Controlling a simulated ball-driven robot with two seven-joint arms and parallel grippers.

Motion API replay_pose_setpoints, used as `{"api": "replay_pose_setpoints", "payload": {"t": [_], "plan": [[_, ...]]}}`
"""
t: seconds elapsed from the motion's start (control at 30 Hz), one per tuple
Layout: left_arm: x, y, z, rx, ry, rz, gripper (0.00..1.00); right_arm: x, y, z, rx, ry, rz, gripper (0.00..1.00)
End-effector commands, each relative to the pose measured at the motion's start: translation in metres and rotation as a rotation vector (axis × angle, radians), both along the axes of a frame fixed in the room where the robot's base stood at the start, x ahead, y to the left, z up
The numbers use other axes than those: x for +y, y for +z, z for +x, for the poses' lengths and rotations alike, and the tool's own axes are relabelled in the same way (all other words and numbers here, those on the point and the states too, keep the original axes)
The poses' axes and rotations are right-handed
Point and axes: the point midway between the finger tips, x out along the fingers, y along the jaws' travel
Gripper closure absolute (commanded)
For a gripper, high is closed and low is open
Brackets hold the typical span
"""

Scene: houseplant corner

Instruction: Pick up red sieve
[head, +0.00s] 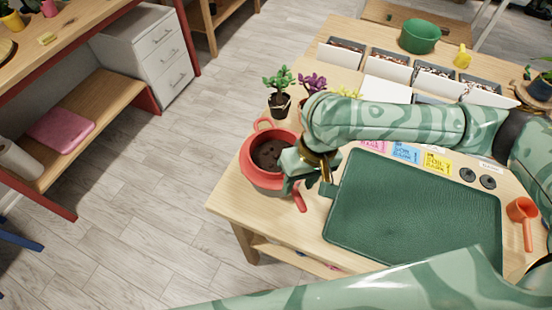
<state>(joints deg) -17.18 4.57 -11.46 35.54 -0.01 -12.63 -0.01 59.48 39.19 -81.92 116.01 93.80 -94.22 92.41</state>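The red sieve (251,170) is at the table's left edge. It is a round red bowl with a loop at the back and a red handle pointing to the front right. Dark material shows inside its rim; I cannot tell if it is in the sieve or in something beneath. My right gripper (303,184) is over the sieve's right side, where the handle meets the rim. It hides part of both, and I cannot tell if its fingers are closed on the handle. My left gripper is not in view; an arm link of mine crosses the bottom.
A green mat (415,215) lies right of the sieve. Potted plants, one green (279,80) and one purple (312,83), stand behind it. Seed trays and a green pot (420,37) are at the back. An orange scoop (522,212) lies at right. Floor is clear at left.

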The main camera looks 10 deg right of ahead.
Motion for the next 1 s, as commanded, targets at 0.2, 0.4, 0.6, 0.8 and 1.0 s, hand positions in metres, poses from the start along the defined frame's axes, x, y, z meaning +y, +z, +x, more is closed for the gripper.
{"api": "replay_pose_setpoints", "payload": {"t": [0.2,0.4,0.6,0.8,1.0], "plan": [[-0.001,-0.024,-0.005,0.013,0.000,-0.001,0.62,0.009,-0.039,0.000,0.004,0.001,0.000,0.60],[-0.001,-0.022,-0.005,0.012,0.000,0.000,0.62,0.010,-0.038,0.000,0.001,0.001,0.000,0.60],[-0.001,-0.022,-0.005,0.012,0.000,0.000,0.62,0.010,-0.038,0.000,0.001,0.001,0.000,1.00],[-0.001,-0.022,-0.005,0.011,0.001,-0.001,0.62,0.009,-0.038,0.000,0.000,0.001,0.000,1.00],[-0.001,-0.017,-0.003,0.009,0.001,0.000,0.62,0.009,-0.030,0.001,-0.002,0.001,-0.001,1.00]]}}
